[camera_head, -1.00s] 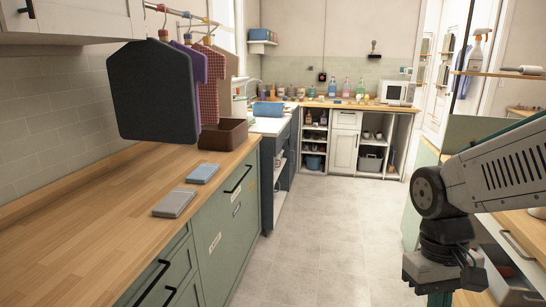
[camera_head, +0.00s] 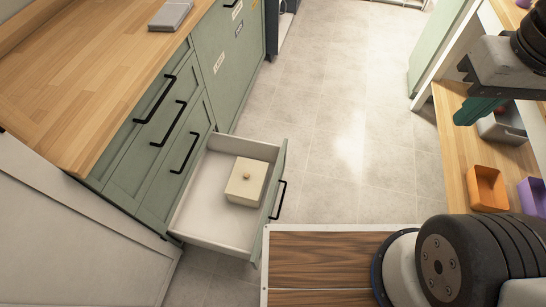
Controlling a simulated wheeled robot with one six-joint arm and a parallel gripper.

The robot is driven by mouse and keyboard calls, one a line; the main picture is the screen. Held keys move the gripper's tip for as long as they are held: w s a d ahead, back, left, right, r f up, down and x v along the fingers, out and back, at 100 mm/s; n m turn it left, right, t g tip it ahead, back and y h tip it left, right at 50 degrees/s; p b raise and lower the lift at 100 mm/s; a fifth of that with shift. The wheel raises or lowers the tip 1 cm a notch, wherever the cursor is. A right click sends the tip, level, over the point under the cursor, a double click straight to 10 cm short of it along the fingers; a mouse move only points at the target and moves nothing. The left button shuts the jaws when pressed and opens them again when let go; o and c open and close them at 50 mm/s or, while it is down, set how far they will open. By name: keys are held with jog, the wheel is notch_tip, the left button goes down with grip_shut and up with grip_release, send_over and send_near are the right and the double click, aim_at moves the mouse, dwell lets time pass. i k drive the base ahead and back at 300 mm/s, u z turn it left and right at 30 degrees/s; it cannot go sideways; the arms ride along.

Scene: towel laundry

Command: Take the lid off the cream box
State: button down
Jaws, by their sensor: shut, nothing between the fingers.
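The cream box (camera_head: 242,190) sits inside an open white drawer (camera_head: 188,215) low in the green cabinet. Its lid (camera_head: 247,177) is on, with a small round knob in the middle. My gripper (camera_head: 466,115) is at the upper right, a teal end on my grey arm. It is shut and empty, well apart from the box, over by the right-hand counter. Its fingertips show only small.
The open drawer's front (camera_head: 275,205) juts into the aisle. Orange (camera_head: 486,188) and purple (camera_head: 533,197) bins stand on the right. The tiled floor (camera_head: 335,120) between is clear.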

aim_at(247, 177)
jog(key=u, duration=0.3)
jog(key=k, duration=1.5)
jog(key=u, duration=1.3)
jog(key=i, duration=1)
jog(key=z, duration=0.85)
jog(key=i, duration=0.8)
jog(key=z, duration=0.45)
